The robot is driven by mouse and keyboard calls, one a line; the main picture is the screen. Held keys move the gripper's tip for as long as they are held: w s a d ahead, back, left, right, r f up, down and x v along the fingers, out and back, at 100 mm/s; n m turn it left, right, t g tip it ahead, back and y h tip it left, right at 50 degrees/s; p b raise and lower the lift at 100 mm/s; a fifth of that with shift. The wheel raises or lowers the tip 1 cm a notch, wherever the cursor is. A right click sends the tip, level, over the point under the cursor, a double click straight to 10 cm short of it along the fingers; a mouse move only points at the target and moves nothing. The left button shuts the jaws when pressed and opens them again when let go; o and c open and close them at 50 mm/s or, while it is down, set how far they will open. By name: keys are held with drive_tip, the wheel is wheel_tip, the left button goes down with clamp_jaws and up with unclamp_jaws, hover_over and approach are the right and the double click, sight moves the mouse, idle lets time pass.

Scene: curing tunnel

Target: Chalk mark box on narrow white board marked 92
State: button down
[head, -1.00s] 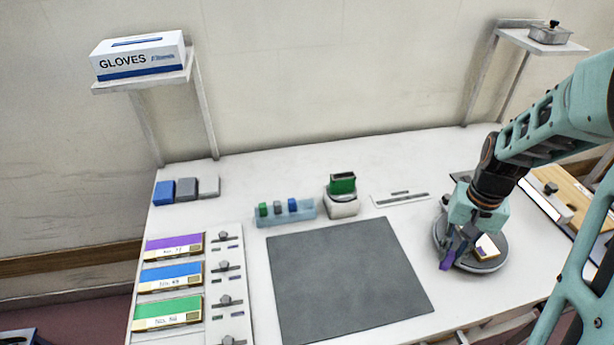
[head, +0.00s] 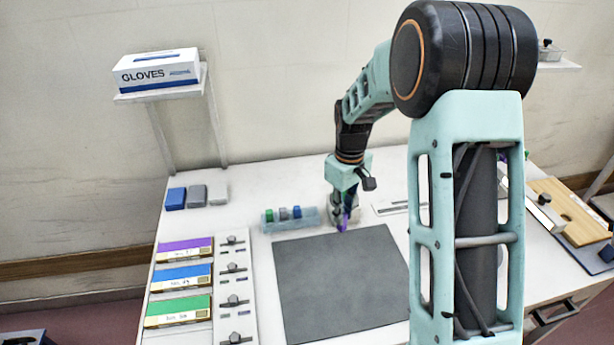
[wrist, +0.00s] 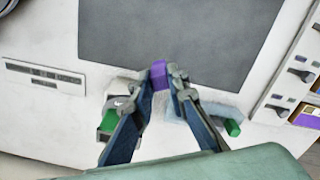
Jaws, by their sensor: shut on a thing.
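My gripper (head: 346,208) is shut on a small purple block (wrist: 158,70), held between its fingertips. In the head view it hangs near the back edge of the dark grey mat (head: 335,285), in front of the white holder with a green top (wrist: 108,122), which the gripper mostly hides in the head view. A narrow white board with several dark knobs and slots (head: 222,290) stands left of the mat. Beside it lie purple (head: 185,245), blue (head: 182,272) and green (head: 178,306) labelled boxes. Their numbers are too small to read surely; I cannot make out a 92.
A pale blue rack (head: 270,226) with small coloured blocks stands left of my gripper. Blue and grey blocks (head: 197,196) sit at the back left. A flat white slotted plate (wrist: 42,75) lies behind the mat. A glove box (head: 156,70) rests on a shelf. The mat is clear.

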drive_tip(key=w+a+r+n+p, duration=0.3)
drive_tip(key=w+a+n, duration=0.45)
drive_tip(key=n, duration=0.35)
drive_tip(key=shift+n, duration=0.6)
drive_tip(key=shift+w+a+f+b, duration=0.1)
drive_tip(key=shift+w+f+b, duration=0.15)
drive_tip(key=shift+f+b, duration=0.45)
drive_tip(key=shift+w+a+f+b, duration=0.15)
drive_tip(key=shift+w+f+b, duration=0.15)
drive_tip(key=shift+f, duration=0.65)
drive_tip(key=shift+w+a+f+b, duration=0.1)
drive_tip(key=shift+w+f+b, duration=0.25)
drive_tip(key=shift+f, duration=0.5)
drive_tip(key=shift+s+d+f, duration=0.1)
drive_tip(key=shift+f, duration=0.1)
drive_tip(key=shift+f+b, duration=0.85)
drive_tip(key=shift+f, duration=0.1)
drive_tip(key=c, duration=1.8)
unclamp_jaws()
